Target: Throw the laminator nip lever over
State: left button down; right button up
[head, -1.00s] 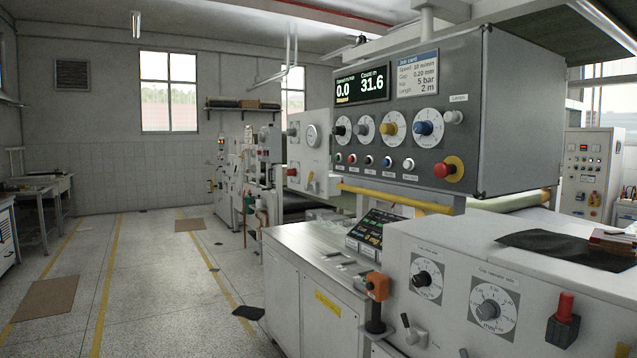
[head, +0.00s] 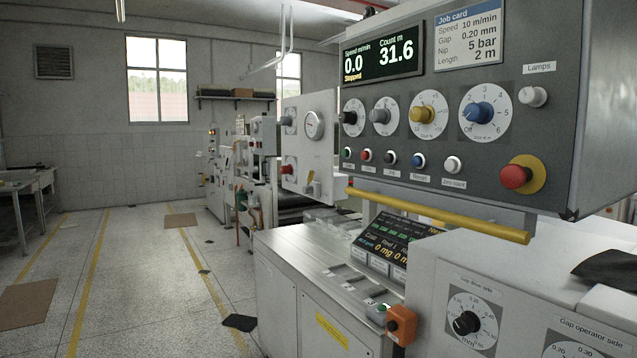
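Neither of my grippers is in view. No part is clearly marked as the nip lever, and I cannot tell its position. A white panel (head: 307,148) in the middle carries a round gauge (head: 314,124), a red knob (head: 288,170) and a small part with yellow on it, too small to make out. The grey control console (head: 470,150) fills the upper right, with dials, several buttons and a red stop button (head: 516,177). Its display (head: 383,54) reads speed 0.0, count 31.6, stopped. The job card (head: 468,37) lists nip 5 bar.
A yellow bar (head: 440,215) runs below the console. A metal-topped cabinet (head: 310,255) and an orange control box (head: 401,325) stand in front. A white gap-dial housing (head: 510,270) fills the lower right. The floor (head: 140,270) at left is open, with mats and yellow lines.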

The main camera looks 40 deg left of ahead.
aim_at(308, 190)
jog(key=i+j, duration=0.25)
jog(key=j, duration=0.15)
jog(key=i+j+z, duration=0.1)
jog(key=i+j, duration=0.45)
jog(key=j, duration=0.2)
jog(key=i+j+z, duration=0.1)
jog(key=i+j, duration=0.15)
jog(key=j, duration=0.15)
